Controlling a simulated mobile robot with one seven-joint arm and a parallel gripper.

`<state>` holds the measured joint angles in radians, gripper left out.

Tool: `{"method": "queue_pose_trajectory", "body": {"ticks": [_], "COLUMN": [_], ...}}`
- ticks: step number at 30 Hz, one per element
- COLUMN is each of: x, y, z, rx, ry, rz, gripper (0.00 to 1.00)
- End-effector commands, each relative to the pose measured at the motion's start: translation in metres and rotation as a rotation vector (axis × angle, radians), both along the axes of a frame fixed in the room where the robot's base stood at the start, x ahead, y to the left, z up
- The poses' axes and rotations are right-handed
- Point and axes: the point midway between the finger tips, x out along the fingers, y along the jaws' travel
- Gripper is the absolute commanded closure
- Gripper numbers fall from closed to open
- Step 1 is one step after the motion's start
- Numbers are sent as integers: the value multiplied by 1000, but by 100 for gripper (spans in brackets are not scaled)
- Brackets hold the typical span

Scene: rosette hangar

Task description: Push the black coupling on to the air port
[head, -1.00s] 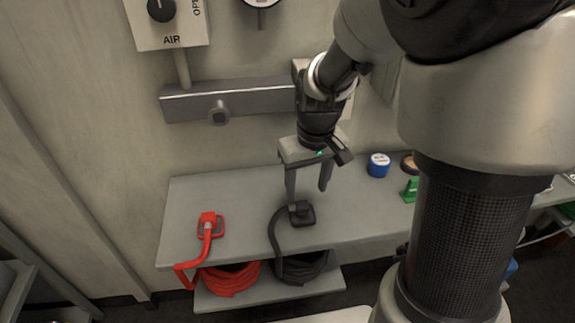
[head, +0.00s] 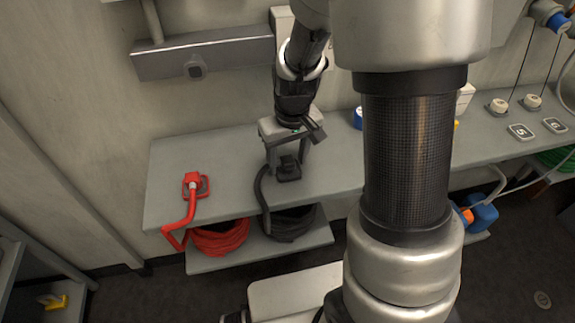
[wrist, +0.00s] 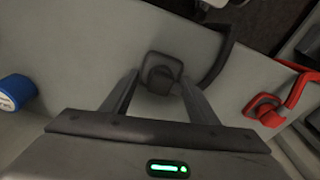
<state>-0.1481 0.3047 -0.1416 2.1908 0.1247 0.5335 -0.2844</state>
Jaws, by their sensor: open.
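The black coupling (head: 288,170) stands on the grey bench top with its black hose running down to a coil on the shelf below. It also shows in the wrist view (wrist: 160,76), between and just beyond the fingertips. My gripper (head: 286,162) is open above the bench, its fingers pointing down on either side of the coupling. In the wrist view my gripper (wrist: 157,84) holds nothing. The air port (head: 195,69) is a stub on the front of the grey wall rail (head: 225,55), above the bench and left of my arm.
A red coupling (head: 194,186) with a red hose stands left on the bench (head: 160,160); it also shows in the wrist view (wrist: 266,109). The black hose coil (head: 288,224) lies on the lower shelf. A blue roll (wrist: 17,91) lies on the other side.

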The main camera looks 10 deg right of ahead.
Motion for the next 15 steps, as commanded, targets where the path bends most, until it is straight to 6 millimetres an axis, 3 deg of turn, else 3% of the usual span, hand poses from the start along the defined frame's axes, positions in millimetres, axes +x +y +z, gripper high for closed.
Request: {"method": "queue_pose_trajectory", "body": {"ticks": [10,11,15], "x": [0,0,0], "y": [0,0,0], "z": [-1,-1,-1], "rx": [0,0,0], "ry": [0,0,0], "rz": [0,0,0], "gripper": [46,48,71]}}
